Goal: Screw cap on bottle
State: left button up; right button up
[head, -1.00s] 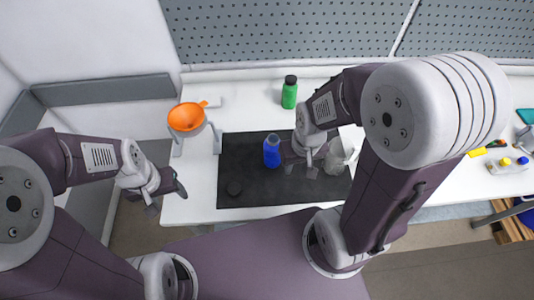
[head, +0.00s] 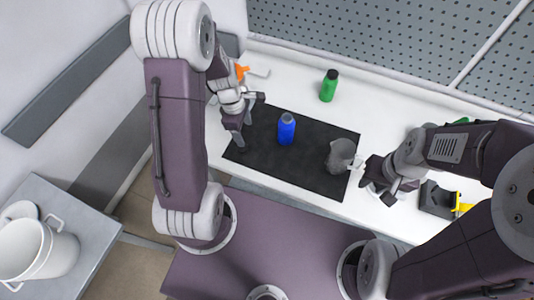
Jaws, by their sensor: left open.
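The blue bottle (head: 286,130) stands upright on the black mat (head: 300,165) in the head view. Its top shows as a small grey-blue ring, and no dark cap sits on it. My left gripper (head: 251,119) is open over the mat's left part, left of the bottle and apart from it. The dark cap cannot be made out now; the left gripper covers part of the mat's left corner. My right gripper (head: 376,191) is off the mat's right edge, apart from the bottle, and looks open and empty.
A grey mug-like vessel (head: 340,156) stands on the mat's right side. A green bottle with a dark cap (head: 329,86) stands behind the mat. An orange funnel (head: 241,71) is partly hidden behind my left arm. White pots (head: 40,250) stand on a side table at left.

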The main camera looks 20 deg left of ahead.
aim_at(240, 148)
pick_arm(q)
jog(key=a+f, duration=0.1)
jog(key=s+a+f, duration=0.1)
jog(key=f, duration=0.1)
jog(key=shift+w+a+f, duration=0.1)
jog(key=shift+a+f, duration=0.05)
jog(key=shift+f, duration=0.75)
jog(key=shift+w+a+f, duration=0.1)
jog(key=shift+a+f, duration=0.05)
jog(key=shift+a, duration=0.1)
jog(key=shift+d, duration=0.2)
jog(key=f, duration=0.4)
jog(key=shift+d, duration=0.25)
jog(key=shift+w+a+f, duration=0.1)
jog(key=shift+w+f, duration=0.05)
jog(key=shift+f, duration=0.4)
pick_arm(e)
jog(key=shift+w+a+r, duration=0.1)
jog(key=shift+a, duration=0.35)
jog(key=shift+w+a+r, duration=0.1)
jog(key=shift+a, duration=0.35)
